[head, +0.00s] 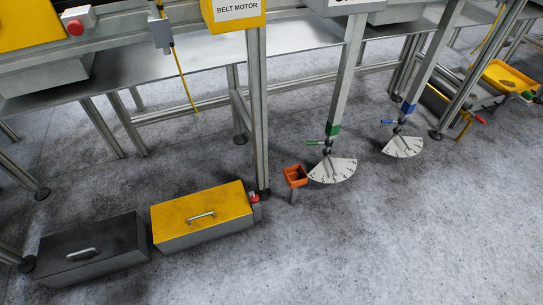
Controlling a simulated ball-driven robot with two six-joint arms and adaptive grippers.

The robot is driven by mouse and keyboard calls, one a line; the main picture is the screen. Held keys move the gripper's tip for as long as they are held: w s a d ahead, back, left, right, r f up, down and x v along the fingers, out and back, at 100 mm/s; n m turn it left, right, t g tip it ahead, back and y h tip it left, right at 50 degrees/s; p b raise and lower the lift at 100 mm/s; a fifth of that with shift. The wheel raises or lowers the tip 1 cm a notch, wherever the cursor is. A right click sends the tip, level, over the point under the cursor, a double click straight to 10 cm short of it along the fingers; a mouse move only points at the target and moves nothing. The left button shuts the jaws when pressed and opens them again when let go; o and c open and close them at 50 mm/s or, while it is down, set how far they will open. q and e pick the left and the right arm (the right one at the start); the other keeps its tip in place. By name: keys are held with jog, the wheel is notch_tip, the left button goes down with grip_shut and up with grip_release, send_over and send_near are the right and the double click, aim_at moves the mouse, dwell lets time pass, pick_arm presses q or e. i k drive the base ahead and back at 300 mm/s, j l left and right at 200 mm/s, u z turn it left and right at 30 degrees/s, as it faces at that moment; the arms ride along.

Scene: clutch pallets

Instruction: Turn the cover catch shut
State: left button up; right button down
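A yellow cover (180,213) with a metal bar handle (201,216) sits level on a grey box on the floor, lower left of centre. It looks closed. A small red-topped part (254,197) stands at its right end, by the foot of a post; it may be the catch, but it is too small to tell its turn. A black cover (110,239) with a similar handle lies on the box to the left. Neither of my grippers is in view.
A metal bench (210,55) on posts crosses the back, with a BELT MOTOR box (236,14). The front right floor is clear.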

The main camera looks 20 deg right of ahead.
aim_at(255, 199)
jog(key=z, duration=0.35)
jog(key=i+l, duration=0.4)
jog(key=l, duration=0.25)
jog(key=i+l+u, duration=0.1)
jog(key=i+l, duration=0.25)
jog(key=l, duration=0.3)
jog(key=u, duration=1.45)
jog(key=l, duration=0.1)
